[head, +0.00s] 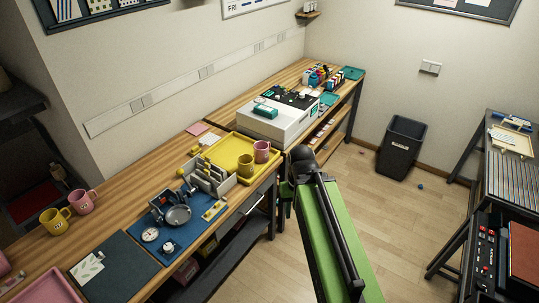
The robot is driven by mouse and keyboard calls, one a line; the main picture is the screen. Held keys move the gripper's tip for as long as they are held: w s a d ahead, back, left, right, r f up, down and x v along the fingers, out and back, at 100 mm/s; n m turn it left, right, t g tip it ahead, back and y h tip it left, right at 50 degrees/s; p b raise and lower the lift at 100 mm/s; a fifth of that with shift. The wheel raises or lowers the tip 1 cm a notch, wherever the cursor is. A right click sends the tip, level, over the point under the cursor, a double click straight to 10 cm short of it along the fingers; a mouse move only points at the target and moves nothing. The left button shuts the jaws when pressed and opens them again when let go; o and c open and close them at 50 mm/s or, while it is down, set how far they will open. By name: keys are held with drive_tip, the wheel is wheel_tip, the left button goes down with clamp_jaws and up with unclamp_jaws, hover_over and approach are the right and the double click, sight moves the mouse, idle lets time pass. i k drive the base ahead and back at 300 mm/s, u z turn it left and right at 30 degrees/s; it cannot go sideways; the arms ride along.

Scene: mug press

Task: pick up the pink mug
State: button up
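A pink mug (262,151) stands upright at the right end of the yellow tray (225,148), beside a yellow mug (245,166). A second pink mug (83,202) stands on the wooden bench at the left, next to another yellow mug (55,221). Part of a pink thing (3,265) is cut off at the left edge. My green arm reaches up from the bottom, its dark joint just right of the tray. My gripper is mostly hidden behind this arm; its fingers cannot be made out. I see no mug held.
A blue mat (180,238) with press parts, a dark mat (113,266) and a pink tray (47,288) lie on the bench. A white machine (279,119) stands beyond the yellow tray. A black bin (402,147) stands on the floor. The floor right of my arm is mostly clear.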

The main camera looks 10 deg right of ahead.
sight(262, 148)
drive_tip(key=z, duration=0.5)
drive_tip(key=i, duration=1.45)
drive_tip(key=u, duration=2.15)
drive_tip(key=k, duration=0.55)
drive_tip(key=z, duration=0.05)
drive_tip(key=i, duration=0.55)
drive_tip(key=u, duration=0.15)
